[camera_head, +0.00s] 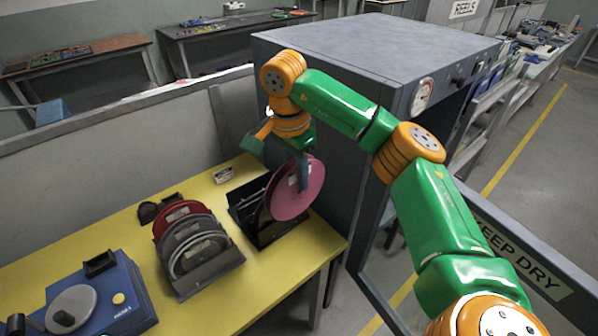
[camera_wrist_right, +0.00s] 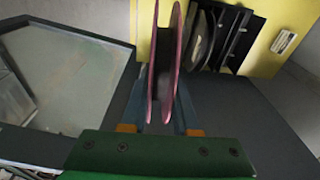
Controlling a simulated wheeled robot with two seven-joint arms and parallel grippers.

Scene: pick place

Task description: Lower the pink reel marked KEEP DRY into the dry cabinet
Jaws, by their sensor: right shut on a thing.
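The pink reel (camera_head: 290,200) is upright, held at the yellow table's right end, in front of the grey cabinet's side; it also shows edge-on in the right wrist view (camera_wrist_right: 153,60). My right gripper (camera_head: 303,172) is shut on the reel, its fingers on either side of it in the wrist view (camera_wrist_right: 167,105). The reel overlaps a black rack (camera_head: 262,236) in the head view; I cannot tell whether they touch. The dry cabinet (camera_head: 325,120) has a round gauge and an open door (camera_head: 515,250) reading KEEP DRY. Its interior is mostly hidden. My left gripper is out of view.
A second rack (camera_head: 212,272) with red and grey reels stands on the yellow table (camera_head: 220,312). A blue device (camera_head: 125,295) sits at the front left. A small label (camera_head: 223,175) stands behind the black rack. The cabinet's side wall adjoins the table's right end.

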